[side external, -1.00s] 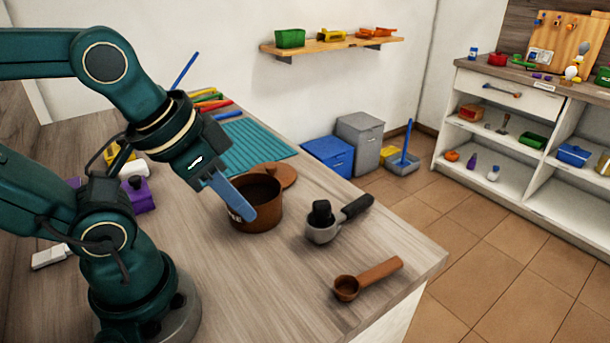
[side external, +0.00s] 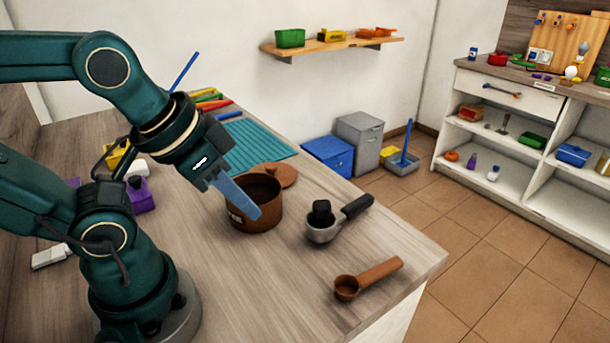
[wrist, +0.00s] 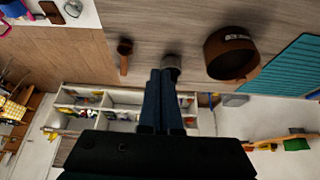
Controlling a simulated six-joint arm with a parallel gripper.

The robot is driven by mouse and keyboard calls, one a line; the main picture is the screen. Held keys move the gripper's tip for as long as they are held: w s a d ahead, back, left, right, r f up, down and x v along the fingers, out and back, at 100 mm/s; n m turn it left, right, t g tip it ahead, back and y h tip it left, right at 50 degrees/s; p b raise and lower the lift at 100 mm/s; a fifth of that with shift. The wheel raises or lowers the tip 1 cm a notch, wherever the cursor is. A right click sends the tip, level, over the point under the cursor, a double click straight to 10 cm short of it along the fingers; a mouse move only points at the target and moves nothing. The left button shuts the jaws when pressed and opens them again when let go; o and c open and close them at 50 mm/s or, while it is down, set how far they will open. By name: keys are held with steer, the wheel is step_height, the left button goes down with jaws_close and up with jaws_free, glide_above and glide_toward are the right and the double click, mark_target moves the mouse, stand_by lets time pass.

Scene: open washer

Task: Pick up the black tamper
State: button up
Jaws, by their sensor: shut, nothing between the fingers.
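The black tamper (side external: 322,212) stands upright in the grey bowl of a portafilter (side external: 322,234) with a black handle, on the right part of the wooden counter. My gripper (side external: 252,210) has long blue fingers that are shut and empty. It points down and to the right and overlaps the brown pot, left of the tamper and apart from it. In the wrist view, my shut fingers (wrist: 163,74) cover part of the portafilter bowl (wrist: 173,62); I cannot make out the tamper clearly there.
A brown scoop (side external: 372,279) lies nearer the counter's front right edge. A teal ribbed mat (side external: 250,147) lies farther back.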

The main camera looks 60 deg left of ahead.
steer(key=o, duration=1.2)
